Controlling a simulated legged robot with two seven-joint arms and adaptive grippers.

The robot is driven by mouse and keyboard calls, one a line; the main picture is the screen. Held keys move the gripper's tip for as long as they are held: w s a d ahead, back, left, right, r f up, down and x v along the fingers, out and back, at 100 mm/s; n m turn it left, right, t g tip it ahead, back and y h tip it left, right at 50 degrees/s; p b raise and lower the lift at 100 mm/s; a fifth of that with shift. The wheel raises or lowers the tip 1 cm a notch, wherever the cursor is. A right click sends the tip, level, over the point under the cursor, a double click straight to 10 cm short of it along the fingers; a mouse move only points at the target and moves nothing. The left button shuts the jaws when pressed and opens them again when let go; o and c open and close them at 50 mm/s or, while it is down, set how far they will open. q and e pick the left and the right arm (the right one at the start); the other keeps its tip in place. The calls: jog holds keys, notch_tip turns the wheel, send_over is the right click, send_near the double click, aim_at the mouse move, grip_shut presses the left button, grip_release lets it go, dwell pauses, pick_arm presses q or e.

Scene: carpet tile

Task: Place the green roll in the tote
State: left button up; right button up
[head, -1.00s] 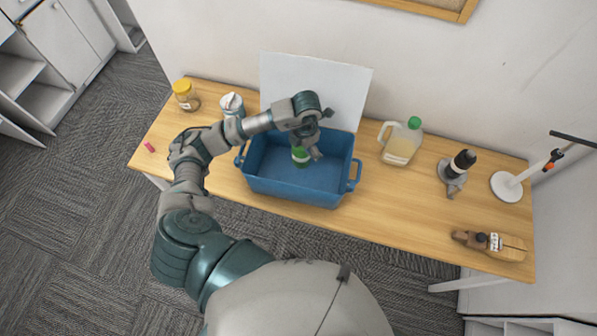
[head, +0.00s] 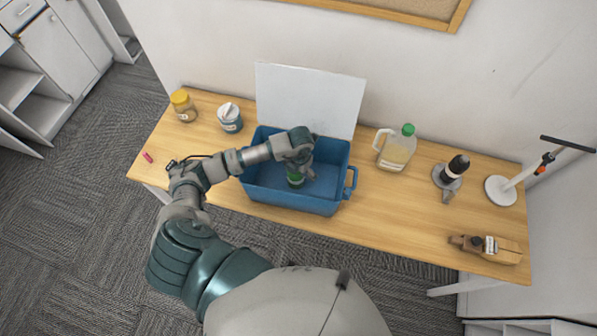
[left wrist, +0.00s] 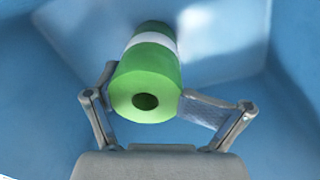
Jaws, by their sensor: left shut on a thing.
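The blue tote (head: 318,208) stands on the wooden table. My left arm reaches over its left side, and my left gripper (head: 303,177) is down inside it. The green roll (head: 295,178) is in the gripper, inside the tote. In the left wrist view the green roll (left wrist: 146,85) has a white band and a dark hole in its near end. The fingers of my left gripper (left wrist: 150,92) are shut on it from both sides, with blue tote walls around. I cannot tell whether the roll touches the tote floor. My right gripper is not in view.
A white board (head: 310,98) stands behind the tote. A yellow-lidded jar (head: 184,106) and a white-and-blue tub (head: 230,118) are left of it. A jug (head: 396,150), a black-and-grey tool (head: 452,178), a white stand (head: 503,190) and a wooden plane (head: 490,249) are right.

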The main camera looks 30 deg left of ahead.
pick_arm(q)
jog(key=o, duration=1.6)
jog(key=shift+o, duration=0.2)
jog(key=shift+d+r, duration=0.15)
jog(key=shift+r, duration=0.25)
notch_tip(320, 180, up, 11)
jog(key=shift+d+r+b, duration=0.15)
jog(key=shift+b, duration=0.5)
